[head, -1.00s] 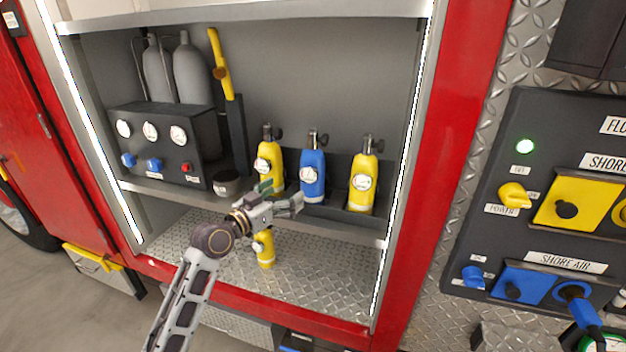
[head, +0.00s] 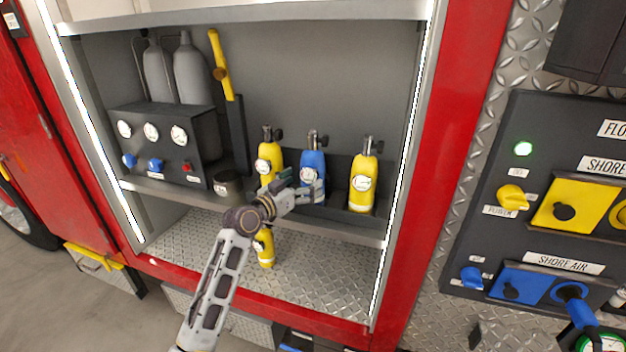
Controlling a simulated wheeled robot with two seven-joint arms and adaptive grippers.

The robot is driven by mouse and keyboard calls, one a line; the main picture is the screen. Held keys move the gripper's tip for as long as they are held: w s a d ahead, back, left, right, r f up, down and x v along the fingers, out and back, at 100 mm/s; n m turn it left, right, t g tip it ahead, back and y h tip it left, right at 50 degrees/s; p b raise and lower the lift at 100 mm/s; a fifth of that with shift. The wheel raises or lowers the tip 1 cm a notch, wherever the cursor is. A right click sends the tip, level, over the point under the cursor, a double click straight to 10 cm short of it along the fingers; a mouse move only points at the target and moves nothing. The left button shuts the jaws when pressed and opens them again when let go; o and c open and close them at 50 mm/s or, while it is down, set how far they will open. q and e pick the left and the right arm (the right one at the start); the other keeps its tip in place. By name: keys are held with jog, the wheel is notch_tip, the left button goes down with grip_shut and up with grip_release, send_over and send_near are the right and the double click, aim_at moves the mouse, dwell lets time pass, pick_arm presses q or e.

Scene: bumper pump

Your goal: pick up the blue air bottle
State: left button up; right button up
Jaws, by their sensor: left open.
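The blue air bottle (head: 313,163) stands upright on the shelf between two yellow bottles. It has a round gauge on its front and a dark valve on top. My left gripper (head: 314,190) is open at the lower front of the blue bottle and overlaps it in the picture. Its fingers hide part of the bottle's lower body. I cannot tell whether the fingers touch it or pass around it. My right gripper is not in view.
Yellow bottles stand close on the left (head: 268,160) and right (head: 363,184) of the blue one. Another yellow bottle (head: 265,252) stands below, partly behind my arm. A dark cup (head: 228,184) and a gauge box (head: 165,150) are left on the shelf. A control panel (head: 500,240) is at right.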

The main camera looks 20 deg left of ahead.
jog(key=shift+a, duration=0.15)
pick_arm(q)
jog(key=shift+p+x, duration=0.3)
jog(key=shift+x, duration=1.6)
jog(key=shift+w+d+f, duration=0.1)
jog(key=shift+w, duration=0.6)
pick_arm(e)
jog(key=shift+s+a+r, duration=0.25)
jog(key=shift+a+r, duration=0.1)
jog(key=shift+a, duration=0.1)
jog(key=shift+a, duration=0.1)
pick_arm(q)
jog(key=c, duration=1.9)
grip_shut()
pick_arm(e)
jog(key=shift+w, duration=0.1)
pick_arm(q)
jog(key=shift+r, duration=0.25)
